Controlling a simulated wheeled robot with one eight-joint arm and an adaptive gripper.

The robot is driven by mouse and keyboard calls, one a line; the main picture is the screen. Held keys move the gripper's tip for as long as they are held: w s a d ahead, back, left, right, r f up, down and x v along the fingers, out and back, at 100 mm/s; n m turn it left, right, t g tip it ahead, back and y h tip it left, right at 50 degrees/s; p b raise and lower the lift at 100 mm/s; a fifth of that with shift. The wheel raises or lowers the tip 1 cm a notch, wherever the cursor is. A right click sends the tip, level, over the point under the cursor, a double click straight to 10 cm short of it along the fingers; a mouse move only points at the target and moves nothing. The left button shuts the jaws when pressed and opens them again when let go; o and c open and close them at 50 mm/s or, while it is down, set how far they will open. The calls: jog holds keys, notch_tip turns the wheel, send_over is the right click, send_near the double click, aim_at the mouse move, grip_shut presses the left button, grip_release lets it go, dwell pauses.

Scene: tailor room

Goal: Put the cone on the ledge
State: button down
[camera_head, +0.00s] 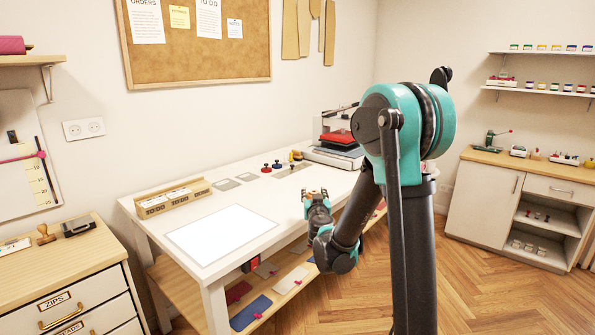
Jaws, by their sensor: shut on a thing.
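My gripper (317,193) is in front of the white worktable's right part, with its fingers pointing up in the picture. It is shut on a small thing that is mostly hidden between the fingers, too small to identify. I cannot make out a cone clearly anywhere. The ledge is not certain either: a wooden shelf (22,61) is on the wall at the upper left, and a wooden lower shelf (203,309) runs under the worktable.
A drawer cabinet (55,285) stands at left. A low cabinet (480,191) and wall shelves (540,92) are at right. Open floor lies between.

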jog(key=w+d+f, duration=0.3)
jog(key=w+d, duration=0.1)
jog(key=d, duration=0.2)
jog(key=w+d+f, duration=0.3)
jog(key=d+f, duration=0.1)
jog(key=d, duration=0.3)
jog(key=shift+w+f, duration=0.15)
jog(key=shift+w, duration=0.25)
